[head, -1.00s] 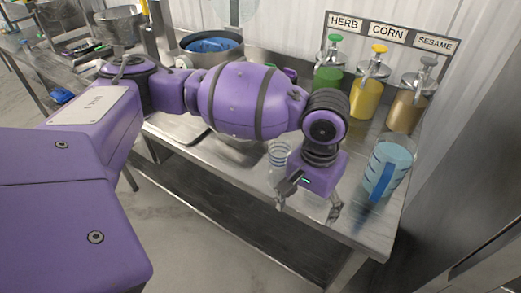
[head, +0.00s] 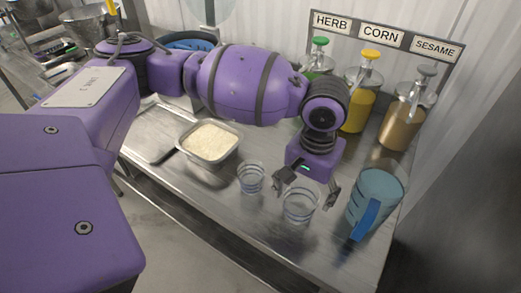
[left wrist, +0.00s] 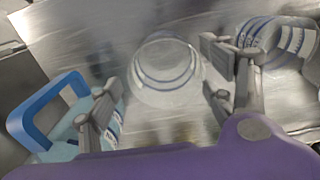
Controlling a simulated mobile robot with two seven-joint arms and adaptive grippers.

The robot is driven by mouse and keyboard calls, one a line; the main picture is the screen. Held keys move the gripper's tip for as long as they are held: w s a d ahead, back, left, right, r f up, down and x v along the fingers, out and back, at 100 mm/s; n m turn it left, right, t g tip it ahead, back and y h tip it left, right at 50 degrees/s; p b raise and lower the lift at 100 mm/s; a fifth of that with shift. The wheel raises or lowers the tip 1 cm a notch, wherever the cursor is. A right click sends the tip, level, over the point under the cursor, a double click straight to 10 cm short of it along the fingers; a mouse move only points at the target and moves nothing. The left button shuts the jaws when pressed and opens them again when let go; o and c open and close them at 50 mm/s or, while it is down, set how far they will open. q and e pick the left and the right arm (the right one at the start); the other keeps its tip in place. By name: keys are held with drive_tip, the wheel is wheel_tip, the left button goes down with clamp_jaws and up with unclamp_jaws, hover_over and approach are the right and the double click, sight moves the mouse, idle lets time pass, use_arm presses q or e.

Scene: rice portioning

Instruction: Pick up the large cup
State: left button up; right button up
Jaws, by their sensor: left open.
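The large cup (head: 299,206) is clear with stripes and stands upright on the steel table. My left gripper (head: 306,189) is open above it, with one finger on each side. In the left wrist view the cup (left wrist: 165,72) shows between the spread fingers of the gripper (left wrist: 162,92); I cannot tell whether either finger touches it. A smaller clear striped cup (head: 251,179) stands to its left. It also shows in the left wrist view (left wrist: 280,38), beyond the right finger. My right gripper is not in view.
A blue measuring jug (head: 378,190) stands close on the right; its handle (left wrist: 38,105) is near the left finger in the wrist view. A metal pan of rice (head: 211,156) is at left. Herb, corn and sesame pump bottles (head: 360,105) stand behind. The table's front edge is near.

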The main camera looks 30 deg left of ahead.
sight(300, 203)
use_arm(q)
drive_tip(key=f, duration=0.6)
drive_tip(key=shift+s+a, duration=0.15)
drive_tip(key=shift+a, duration=0.2)
drive_tip(key=shift+r, duration=0.15)
drive_tip(key=c, duration=1.2)
